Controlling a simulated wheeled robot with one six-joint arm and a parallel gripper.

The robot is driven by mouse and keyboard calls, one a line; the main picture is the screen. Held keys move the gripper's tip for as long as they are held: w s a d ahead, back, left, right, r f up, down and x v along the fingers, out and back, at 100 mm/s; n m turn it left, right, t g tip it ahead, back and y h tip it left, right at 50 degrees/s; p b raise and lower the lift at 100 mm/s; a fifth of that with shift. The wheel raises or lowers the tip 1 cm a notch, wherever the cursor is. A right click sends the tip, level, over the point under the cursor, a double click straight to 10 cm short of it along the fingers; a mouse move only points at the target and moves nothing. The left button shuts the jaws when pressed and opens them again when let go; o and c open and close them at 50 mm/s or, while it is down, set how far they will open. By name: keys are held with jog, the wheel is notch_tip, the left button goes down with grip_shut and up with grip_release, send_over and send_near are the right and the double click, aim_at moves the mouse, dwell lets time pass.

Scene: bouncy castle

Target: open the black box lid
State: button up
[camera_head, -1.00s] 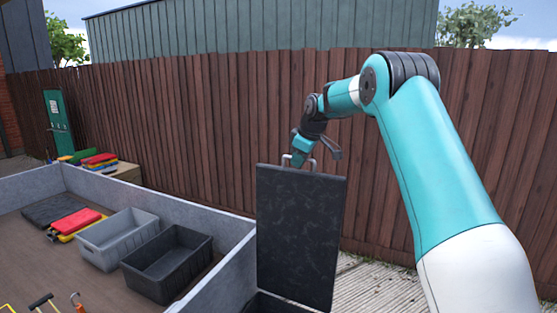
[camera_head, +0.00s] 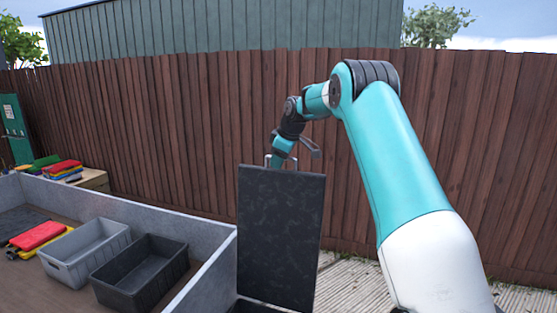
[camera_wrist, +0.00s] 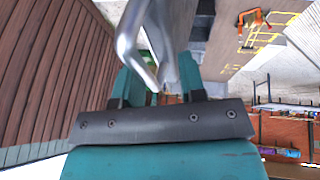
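The black box lid (camera_head: 280,235) stands nearly upright, its broad dark speckled face toward the head camera. A metal handle (camera_head: 267,160) shows at its top edge and appears large and close in the wrist view (camera_wrist: 135,45). My gripper (camera_head: 276,164) is at the lid's top edge by the handle, partly hidden behind the lid. In the wrist view, my teal fingers (camera_wrist: 158,82) stand apart with the handle metal in front of and between them; I cannot tell whether they touch it. The black box (camera_head: 262,306) barely shows at the bottom edge.
A grey-walled truck bed (camera_head: 212,270) is left of the lid, holding a grey crate (camera_head: 75,272), a black crate (camera_head: 128,296) and a red case (camera_head: 38,236). A brown wooden fence (camera_head: 180,130) runs behind. Slatted flooring (camera_head: 350,280) lies to the right.

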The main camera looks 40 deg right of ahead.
jog(key=v, duration=1.7)
jog(key=shift+s+r, duration=0.15)
jog(key=shift+r, duration=0.05)
jog(key=s+a+f+g+y+b, duration=0.1)
jog(key=s+a+f+b, duration=0.15)
jog(key=a, duration=0.65)
jog(key=s+a+f+y+b, duration=0.1)
jog(key=s+a+f, duration=0.25)
jog(key=a, duration=0.65)
jog(key=s+a+f+g+y+b, duration=0.15)
jog(key=a+f, duration=0.25)
jog(key=a, duration=0.5)
jog(key=s+a+f+b, duration=0.1)
jog(key=s+a+f, duration=0.3)
jog(key=s, duration=0.4)
jog(key=s+a+f+g+b, duration=0.1)
jog(key=s+a+f+b, duration=0.1)
jog(key=s+a+f, duration=0.2)
jog(key=s+a+f+g+b, duration=0.1)
jog(key=s+a+f, duration=0.3)
jog(key=s, duration=0.9)
notch_tip(320, 180, down, 3)
jog(key=shift+f+b, duration=0.1)
jog(key=shift+b, duration=0.45)
